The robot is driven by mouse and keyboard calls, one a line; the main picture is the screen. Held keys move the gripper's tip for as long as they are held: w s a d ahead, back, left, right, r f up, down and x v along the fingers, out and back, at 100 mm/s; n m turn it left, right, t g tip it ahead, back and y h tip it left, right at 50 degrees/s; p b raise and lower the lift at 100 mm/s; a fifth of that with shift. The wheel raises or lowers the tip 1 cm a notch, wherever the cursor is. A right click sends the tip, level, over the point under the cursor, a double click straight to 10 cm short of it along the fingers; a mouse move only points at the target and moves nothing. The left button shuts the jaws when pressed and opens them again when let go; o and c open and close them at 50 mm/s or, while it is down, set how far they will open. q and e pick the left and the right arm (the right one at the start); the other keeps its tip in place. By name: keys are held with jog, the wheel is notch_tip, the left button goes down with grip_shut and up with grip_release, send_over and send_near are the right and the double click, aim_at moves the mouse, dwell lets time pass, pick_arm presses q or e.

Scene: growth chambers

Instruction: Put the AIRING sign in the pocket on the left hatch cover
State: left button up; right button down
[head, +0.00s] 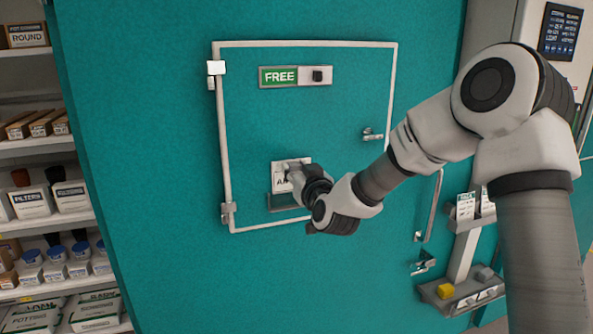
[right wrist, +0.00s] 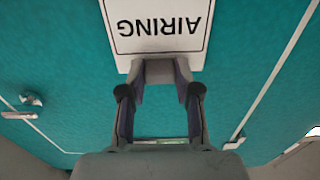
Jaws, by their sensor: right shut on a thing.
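The AIRING sign (head: 279,182) is a white plate with black lettering, partly covered by my gripper in the head view. In the right wrist view the AIRING sign (right wrist: 160,27) appears upside down. My right gripper (head: 292,170) is shut on its edge, and its fingertips (right wrist: 160,70) show there too. The sign is in front of the teal hatch cover (head: 300,120), just above or at the grey pocket (head: 281,203). I cannot tell whether its lower edge is inside the pocket. My left gripper is not in view.
A green FREE indicator (head: 280,77) is high on the cover, a latch handle (head: 372,134) at its right. Hinges (head: 228,212) are on its left edge. A rack with cards (head: 465,208) hangs at right. Stocked shelves (head: 40,145) stand at left.

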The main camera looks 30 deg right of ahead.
jog(key=shift+f+b, duration=0.3)
jog(key=shift+f, duration=0.1)
jog(key=shift+f, duration=0.1)
jog(key=shift+f+b, duration=0.5)
dwell(0.4)
jog(key=shift+f+b, duration=0.5)
jog(key=shift+f, duration=0.1)
jog(key=shift+f+b, duration=0.25)
jog(key=shift+b, duration=0.15)
